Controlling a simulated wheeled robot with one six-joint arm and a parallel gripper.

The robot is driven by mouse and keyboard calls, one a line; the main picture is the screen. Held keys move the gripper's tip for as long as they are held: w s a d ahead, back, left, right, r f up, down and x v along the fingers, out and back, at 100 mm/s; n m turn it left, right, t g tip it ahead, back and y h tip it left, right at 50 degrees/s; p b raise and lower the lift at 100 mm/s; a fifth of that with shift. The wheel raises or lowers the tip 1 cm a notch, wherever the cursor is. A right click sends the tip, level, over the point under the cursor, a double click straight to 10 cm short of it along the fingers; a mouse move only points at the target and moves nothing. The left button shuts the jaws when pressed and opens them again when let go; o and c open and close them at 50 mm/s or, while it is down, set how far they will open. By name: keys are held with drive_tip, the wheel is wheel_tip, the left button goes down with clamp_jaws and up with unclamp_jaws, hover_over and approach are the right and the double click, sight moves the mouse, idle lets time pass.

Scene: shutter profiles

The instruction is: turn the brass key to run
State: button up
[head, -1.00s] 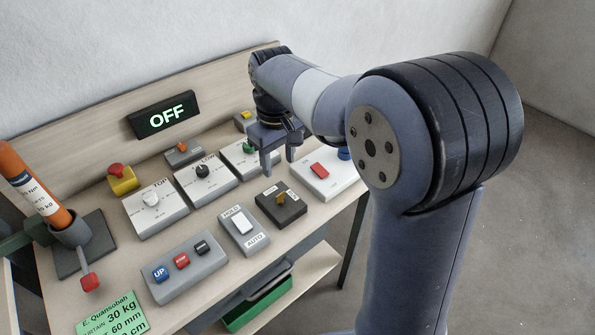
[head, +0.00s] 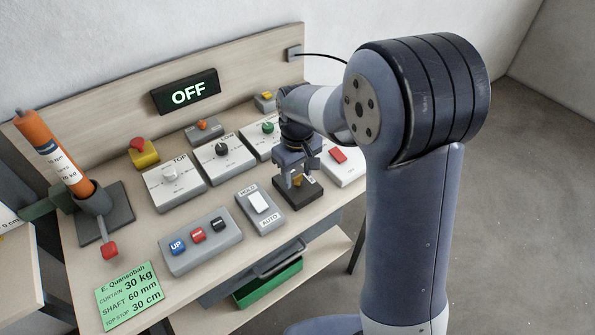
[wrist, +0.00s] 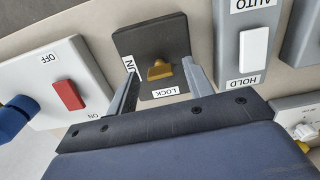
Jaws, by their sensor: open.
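The brass key (wrist: 159,71) stands in a black key-switch block (wrist: 176,40) in the wrist view. A LOCK label lies below the key and a RUN label, partly covered by a finger, lies left of it. I cannot tell which label the key points to. My gripper (wrist: 159,64) is open, with one finger on each side of the key and gaps between. In the head view my gripper (head: 293,180) is over the block (head: 308,190) and hides most of the key. The display (head: 187,92) reads OFF.
Left of the block in the head view is the HOLD/AUTO rocker (head: 259,203). A red rocker box (head: 345,163) is close on its right. Behind are dial boxes (head: 221,150). A button box (head: 200,245) and green card (head: 130,293) lie at the front left.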

drive_tip(key=c, duration=1)
drive_tip(key=shift+m, duration=0.4)
drive_tip(key=o, duration=1)
drive_tip(key=shift+r, duration=0.15)
wheel_tip(320, 180, up, 11)
drive_tip(key=shift+f, duration=0.2)
